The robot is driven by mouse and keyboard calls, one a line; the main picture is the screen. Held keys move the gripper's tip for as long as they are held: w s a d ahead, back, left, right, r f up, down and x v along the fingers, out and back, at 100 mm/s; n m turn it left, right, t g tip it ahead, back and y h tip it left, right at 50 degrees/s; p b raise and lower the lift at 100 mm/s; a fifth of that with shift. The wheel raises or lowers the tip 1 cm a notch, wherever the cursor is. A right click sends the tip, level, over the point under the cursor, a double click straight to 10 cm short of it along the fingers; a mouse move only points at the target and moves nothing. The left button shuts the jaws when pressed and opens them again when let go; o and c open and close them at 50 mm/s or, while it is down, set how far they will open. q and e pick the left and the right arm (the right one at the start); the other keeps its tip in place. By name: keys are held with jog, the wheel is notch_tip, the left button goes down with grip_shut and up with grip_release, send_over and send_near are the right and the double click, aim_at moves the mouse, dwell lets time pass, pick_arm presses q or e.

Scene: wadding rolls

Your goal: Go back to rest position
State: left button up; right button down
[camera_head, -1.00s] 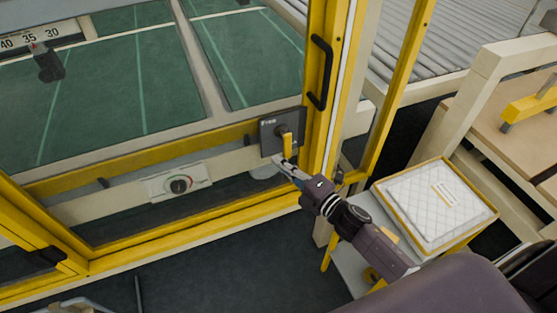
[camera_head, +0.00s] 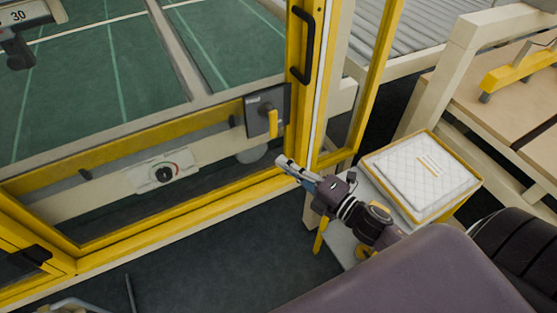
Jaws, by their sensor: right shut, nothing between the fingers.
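My right gripper (camera_head: 283,161) is shut and empty. It is in front of the yellow door frame, a little below and right of the yellow handle (camera_head: 273,123) on its dark plate (camera_head: 255,105), and apart from the handle. The handle hangs pointing down. My right arm comes in from the lower right.
A yellow-framed door (camera_head: 300,60) with a black pull handle (camera_head: 303,45) stands ahead. A dial (camera_head: 164,174) sits on the beam behind it. A yellow-edged tray with a white quilted pad (camera_head: 420,172) stands close right of my right arm.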

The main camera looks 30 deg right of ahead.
jog(key=shift+s, duration=0.1)
dwell(0.5)
jog(key=s+d+f+m+g+h, duration=0.2)
jog(key=s+f+m, duration=0.15)
jog(key=f, duration=0.75)
jog(key=s+d+f+m+g+h, duration=0.2)
jog(key=s+f+m, duration=0.15)
jog(key=f, duration=0.65)
jog(key=s+d+f+m+g+h, duration=0.25)
jog(key=f+m, duration=0.25)
jog(key=f, duration=0.6)
jog(key=s+a+f+m+g, duration=0.2)
jog(key=s+f+g, duration=0.1)
jog(key=s+f, duration=0.4)
jog(key=s+a+f+m+g, duration=0.2)
jog(key=s+f, duration=0.4)
jog(key=s, duration=0.8)
jog(key=s+a+f+m+g, duration=0.3)
jog(key=s+f, duration=0.4)
jog(key=s, duration=0.3)
jog(key=shift+s+f+m+g, duration=0.35)
jog(key=shift+m+g, duration=0.2)
jog(key=shift+m, duration=0.15)
